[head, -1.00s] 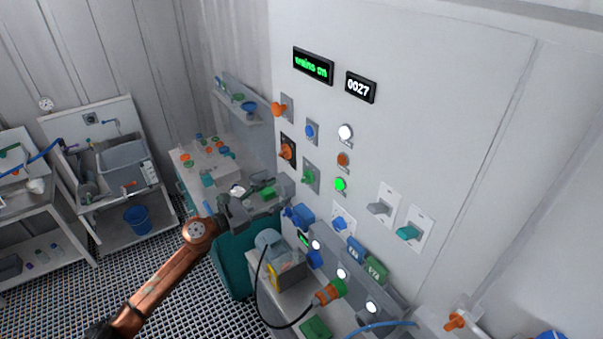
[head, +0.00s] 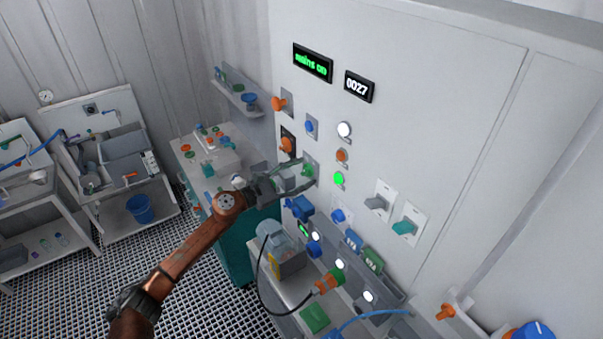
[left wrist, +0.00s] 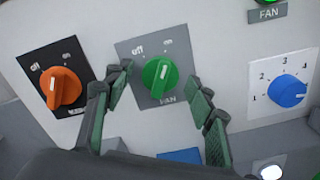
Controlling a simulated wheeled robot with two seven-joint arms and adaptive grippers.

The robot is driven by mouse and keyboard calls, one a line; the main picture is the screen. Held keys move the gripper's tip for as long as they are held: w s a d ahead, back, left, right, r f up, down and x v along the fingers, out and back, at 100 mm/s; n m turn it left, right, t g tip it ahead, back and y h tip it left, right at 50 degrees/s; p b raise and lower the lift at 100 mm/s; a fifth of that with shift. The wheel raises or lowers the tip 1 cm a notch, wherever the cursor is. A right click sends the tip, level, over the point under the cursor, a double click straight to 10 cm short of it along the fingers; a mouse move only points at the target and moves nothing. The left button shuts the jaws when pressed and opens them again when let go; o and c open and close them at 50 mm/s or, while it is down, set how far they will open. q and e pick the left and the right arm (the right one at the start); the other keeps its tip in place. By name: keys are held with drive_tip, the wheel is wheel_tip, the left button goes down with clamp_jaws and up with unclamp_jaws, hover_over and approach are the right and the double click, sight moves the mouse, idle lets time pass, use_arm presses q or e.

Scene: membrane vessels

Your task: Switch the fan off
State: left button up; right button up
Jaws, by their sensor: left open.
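The green fan knob (left wrist: 160,78) sits on a grey plate marked "off", "on" and "FAN" on the white panel. Its white pointer line points up, toward the "on" side. The same knob (head: 308,171) shows partly in the head view, by my fingertips. My left gripper (left wrist: 161,90) is open, with one finger on each side of the knob; I cannot tell whether either finger touches it. In the head view my left gripper (head: 302,174) reaches the panel from the left. The green FAN lamp (head: 339,179) is lit. My right gripper is not in view.
An orange rotary switch (left wrist: 61,88) is close left of the fan knob. A blue numbered dial (left wrist: 287,91) is to its right. A display (head: 313,63) reads mains on.

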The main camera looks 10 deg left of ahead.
use_arm(q)
drive_tip(key=c, duration=1.2)
drive_tip(key=shift+o, duration=0.2)
